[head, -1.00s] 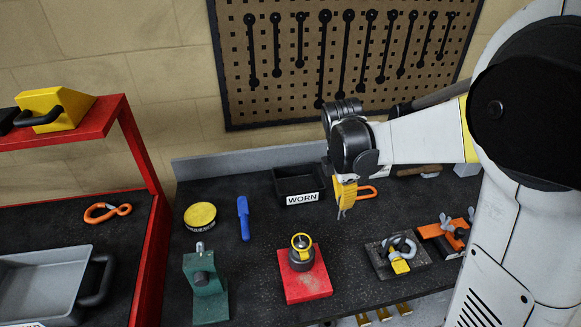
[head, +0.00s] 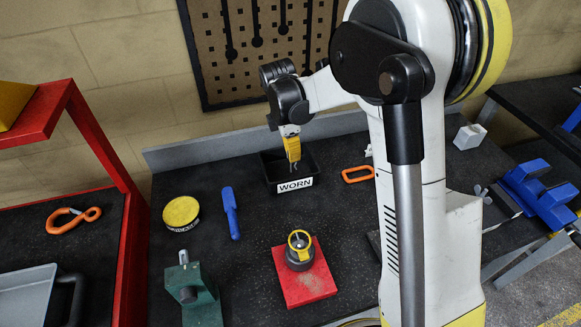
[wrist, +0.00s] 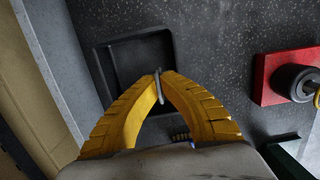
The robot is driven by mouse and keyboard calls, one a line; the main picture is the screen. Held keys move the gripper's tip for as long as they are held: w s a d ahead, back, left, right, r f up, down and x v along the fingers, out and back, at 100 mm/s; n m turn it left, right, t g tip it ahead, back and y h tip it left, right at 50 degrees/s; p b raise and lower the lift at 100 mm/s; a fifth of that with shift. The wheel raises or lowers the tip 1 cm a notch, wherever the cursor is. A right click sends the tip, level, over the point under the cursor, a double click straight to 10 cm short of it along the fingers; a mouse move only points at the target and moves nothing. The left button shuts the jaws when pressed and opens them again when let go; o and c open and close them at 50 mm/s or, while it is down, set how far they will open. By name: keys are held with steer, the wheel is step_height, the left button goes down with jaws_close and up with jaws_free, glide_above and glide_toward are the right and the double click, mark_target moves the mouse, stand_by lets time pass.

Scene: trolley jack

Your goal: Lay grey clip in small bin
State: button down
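My gripper (head: 293,152) has yellow fingers and hangs point-down over the small black bin (head: 267,181) labelled WORN. In the wrist view the fingertips (wrist: 160,77) come together on a thin grey clip (wrist: 159,90). The clip also shows below the fingertips in the head view (head: 295,167), at about the height of the bin's opening. The bin fills the upper middle of the wrist view (wrist: 103,72), and the clip overlaps its near right part there. I cannot tell whether the clip touches the bin.
An orange carabiner (head: 357,174) lies right of the bin. A blue-handled tool (head: 230,213) and a yellow round tin (head: 181,212) lie to the left. A red block with a yellow-ringed part (head: 305,288) and a green fixture (head: 200,300) stand in front. The grey ledge (head: 225,143) runs behind.

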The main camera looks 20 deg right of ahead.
steer(key=shift+w+a+f+b, duration=0.15)
steer(key=shift+f+b, duration=0.1)
steer(key=shift+f, duration=0.5)
steer(key=shift+w+f+b, duration=0.1)
steer(key=shift+f+b, duration=0.15)
steer(key=shift+f, duration=0.5)
steer(key=shift+w+a+f+b, duration=0.15)
steer(key=shift+f+b, duration=0.1)
steer(key=shift+f, duration=0.5)
steer(key=shift+f, duration=0.1)
steer(key=c, duration=1.6)
jaws_free()
